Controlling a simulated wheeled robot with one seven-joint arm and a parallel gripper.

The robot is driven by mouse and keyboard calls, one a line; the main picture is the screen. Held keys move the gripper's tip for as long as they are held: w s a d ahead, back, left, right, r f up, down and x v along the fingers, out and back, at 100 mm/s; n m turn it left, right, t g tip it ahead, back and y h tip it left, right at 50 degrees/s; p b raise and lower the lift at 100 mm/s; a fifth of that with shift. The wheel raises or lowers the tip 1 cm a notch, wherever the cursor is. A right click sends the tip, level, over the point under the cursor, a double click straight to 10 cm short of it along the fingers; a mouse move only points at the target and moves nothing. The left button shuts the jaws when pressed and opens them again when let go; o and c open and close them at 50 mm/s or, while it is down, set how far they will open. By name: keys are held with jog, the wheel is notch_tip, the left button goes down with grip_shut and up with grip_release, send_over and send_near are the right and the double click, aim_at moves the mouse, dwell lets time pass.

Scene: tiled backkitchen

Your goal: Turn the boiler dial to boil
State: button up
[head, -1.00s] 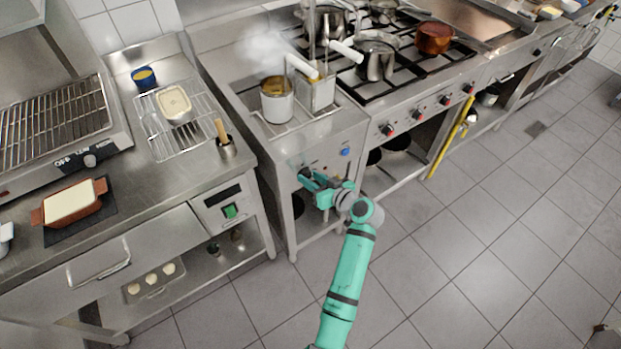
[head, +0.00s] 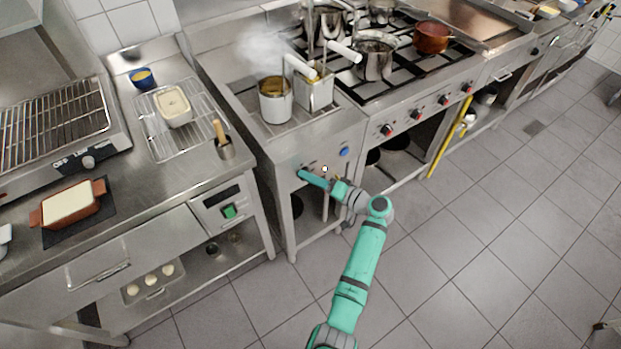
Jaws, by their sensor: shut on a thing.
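The boiler (head: 318,133) is the steel unit in the middle, with steaming baskets or pots in its top. Its front panel carries a blue knob (head: 345,151) and a small glowing light (head: 324,168). My gripper (head: 303,174) is at the left part of this panel, below and left of the blue knob and apart from it. It is shut on the boiler dial, which its fingers and hand hide. The dial's pointer and the marks around it cannot be read. My teal arm reaches up to the panel from the lower middle.
A stove (head: 400,88) with pots and red-marked knobs stands to the right. A steel counter (head: 120,215) with a wire rack (head: 160,143) and brown dish (head: 47,213) is on the left.

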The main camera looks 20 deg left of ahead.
jog(key=shift+m, duration=0.4)
jog(key=o, duration=1)
jog(key=shift+o, duration=0.2)
jog(key=v, duration=1.1)
jog(key=shift+f, duration=0.2)
